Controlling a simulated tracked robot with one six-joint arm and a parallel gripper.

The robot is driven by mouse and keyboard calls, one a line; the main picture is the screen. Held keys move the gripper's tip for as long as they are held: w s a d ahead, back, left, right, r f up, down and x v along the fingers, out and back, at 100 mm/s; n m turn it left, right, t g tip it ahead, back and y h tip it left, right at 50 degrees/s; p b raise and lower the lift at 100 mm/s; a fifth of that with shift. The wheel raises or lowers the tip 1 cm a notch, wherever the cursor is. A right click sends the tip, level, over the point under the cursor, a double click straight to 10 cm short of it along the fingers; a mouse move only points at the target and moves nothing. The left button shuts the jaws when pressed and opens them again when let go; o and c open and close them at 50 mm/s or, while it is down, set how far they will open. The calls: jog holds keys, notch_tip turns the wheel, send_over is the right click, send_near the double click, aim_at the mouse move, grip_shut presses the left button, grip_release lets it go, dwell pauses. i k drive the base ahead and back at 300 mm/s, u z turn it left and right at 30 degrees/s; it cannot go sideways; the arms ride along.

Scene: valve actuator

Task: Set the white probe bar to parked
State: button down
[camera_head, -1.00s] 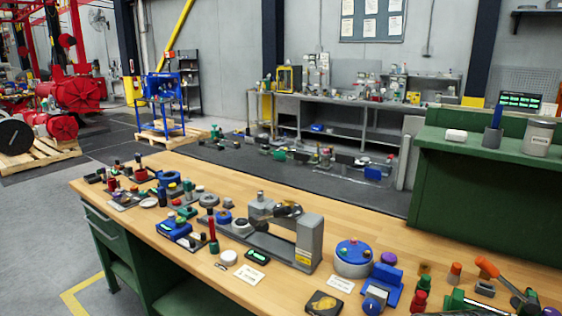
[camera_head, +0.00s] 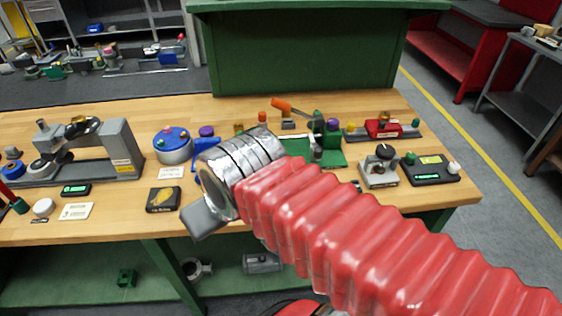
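I cannot surely pick out a white probe bar in the head view. Small devices stand along the wooden bench (camera_head: 110,218), and parts of some are hidden behind my arm. My arm, in a red ribbed sleeve with a silver wrist, reaches in from the lower right. My gripper (camera_head: 207,214) shows as a grey block over the bench's front edge. Its fingers cannot be made out, so I cannot tell whether it is open or shut.
A grey C-shaped fixture (camera_head: 122,150) stands at left and a round blue-topped device (camera_head: 173,145) right of it. At right are a grey box with a black knob (camera_head: 380,168), a black pad (camera_head: 432,170) and a red device (camera_head: 383,128). A green cabinet (camera_head: 300,55) rises behind.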

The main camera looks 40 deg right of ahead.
aim_at(316, 152)
jog(key=z, duration=1.45)
